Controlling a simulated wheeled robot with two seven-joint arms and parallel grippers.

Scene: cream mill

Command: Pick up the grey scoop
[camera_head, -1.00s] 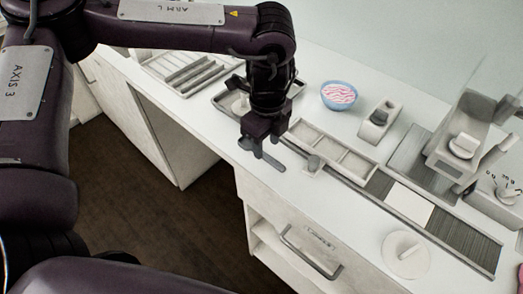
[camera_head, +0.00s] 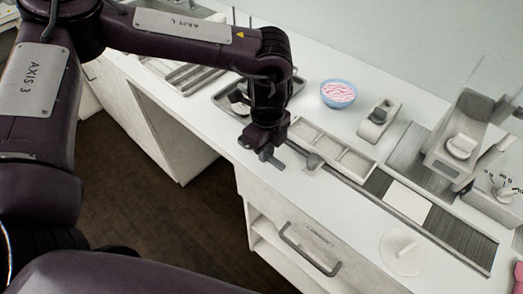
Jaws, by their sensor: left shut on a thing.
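The grey scoop (camera_head: 314,160) lies at the front edge of the white counter, in front of the divided tray. Its rounded end shows, and a thin dark handle seems to run left from it towards my left gripper (camera_head: 273,158). The left gripper points down at the counter's front edge and is shut on what looks like this handle. The jaws hide the held part, and I cannot tell whether the scoop is clear of the counter. My right gripper is not in view.
The divided tray (camera_head: 345,163) is just behind. A dark tray (camera_head: 222,99) lies behind my left wrist. A blue bowl (camera_head: 338,94) of pink and white contents, a grey dispenser (camera_head: 379,120) and a machine (camera_head: 462,140) stand further right. A white disc (camera_head: 403,252) lies at front right.

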